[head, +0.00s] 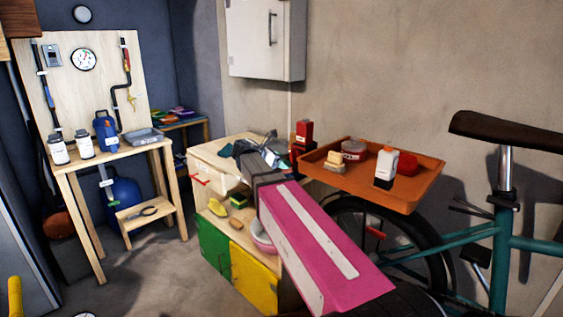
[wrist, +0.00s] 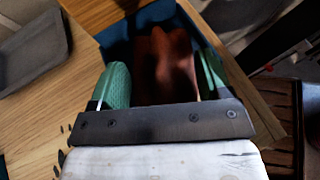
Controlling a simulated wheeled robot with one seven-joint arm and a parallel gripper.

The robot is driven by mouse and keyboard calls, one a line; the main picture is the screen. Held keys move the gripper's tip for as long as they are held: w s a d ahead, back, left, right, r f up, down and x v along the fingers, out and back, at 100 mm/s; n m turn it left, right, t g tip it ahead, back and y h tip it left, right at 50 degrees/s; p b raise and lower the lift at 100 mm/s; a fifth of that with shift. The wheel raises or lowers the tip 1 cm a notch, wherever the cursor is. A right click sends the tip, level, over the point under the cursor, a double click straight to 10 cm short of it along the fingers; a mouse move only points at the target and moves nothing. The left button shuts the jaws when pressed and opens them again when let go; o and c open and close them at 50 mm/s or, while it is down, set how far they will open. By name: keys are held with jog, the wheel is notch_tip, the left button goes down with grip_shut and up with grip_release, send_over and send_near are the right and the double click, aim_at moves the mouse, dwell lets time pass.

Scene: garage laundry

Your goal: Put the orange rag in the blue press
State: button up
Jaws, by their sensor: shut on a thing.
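The orange rag (wrist: 166,65) looks reddish brown in shadow in the wrist view. It is between the two green fingertips of my gripper (wrist: 158,85), which is shut on it. The blue press (wrist: 120,38) appears as a dark blue box beneath and around the rag, its walls showing to the left and above. I cannot tell whether the rag touches its bottom. In the head view my gripper (head: 252,147) is over the wooden cabinet top, largely hidden behind my pink arm; the rag cannot be made out there.
The wooden cabinet (head: 212,155) has green and yellow doors, with sponges and a pink bowl (head: 262,238) on a lower shelf. An orange tray (head: 400,194) with bottles stands right, near a teal bicycle (head: 500,235). A workbench (head: 110,155) is left; floor between is clear.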

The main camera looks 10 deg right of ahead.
jog(key=shift+f, duration=0.1)
jog(key=o, duration=0.9)
jog(key=shift+a+r, duration=0.25)
jog(key=v, duration=1.1)
jog(key=shift+s+a, duration=0.1)
jog(key=shift+a, duration=0.15)
